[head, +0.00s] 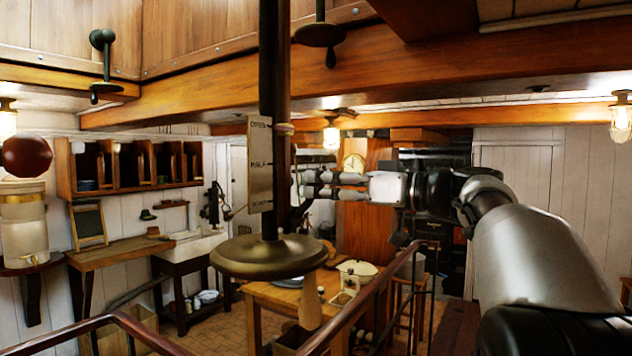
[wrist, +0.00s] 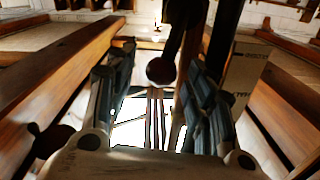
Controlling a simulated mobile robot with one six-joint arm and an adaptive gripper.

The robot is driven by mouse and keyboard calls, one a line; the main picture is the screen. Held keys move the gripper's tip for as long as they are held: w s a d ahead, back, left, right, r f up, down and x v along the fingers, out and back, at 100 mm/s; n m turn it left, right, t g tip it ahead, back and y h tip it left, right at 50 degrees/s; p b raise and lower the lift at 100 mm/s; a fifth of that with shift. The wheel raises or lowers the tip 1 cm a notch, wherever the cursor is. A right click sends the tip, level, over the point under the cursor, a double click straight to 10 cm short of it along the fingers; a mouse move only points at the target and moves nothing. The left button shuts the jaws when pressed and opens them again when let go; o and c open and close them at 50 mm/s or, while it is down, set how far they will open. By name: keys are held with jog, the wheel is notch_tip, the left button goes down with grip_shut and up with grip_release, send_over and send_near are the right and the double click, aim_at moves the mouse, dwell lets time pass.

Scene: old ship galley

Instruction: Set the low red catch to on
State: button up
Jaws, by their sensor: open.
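I cannot pick out a low red catch with on and off marks in either view. The one clearly red thing is a dark red ball (head: 27,156) at the far left of the head view, in front of or above a cream urn. My gripper (head: 306,184) is open and points left, close to a dark upright post (head: 273,75). A plate (head: 260,165) marked OPEN and HALF is beside the post. In the wrist view a dark rod with a round knob (wrist: 160,71) shows between the open fingers, which look empty. I cannot tell whether they touch the post.
The post has a wide round brass-coloured base (head: 268,257). Dark handles hang from the beams, one at upper left (head: 104,65) and one at top centre (head: 320,36). A wooden rail (head: 365,300) crosses below, before a table (head: 262,294).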

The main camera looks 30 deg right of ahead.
jog(key=shift+x, duration=1.4)
jog(key=shift+s, duration=0.1)
jog(key=shift+c, duration=0.3)
grip_shut()
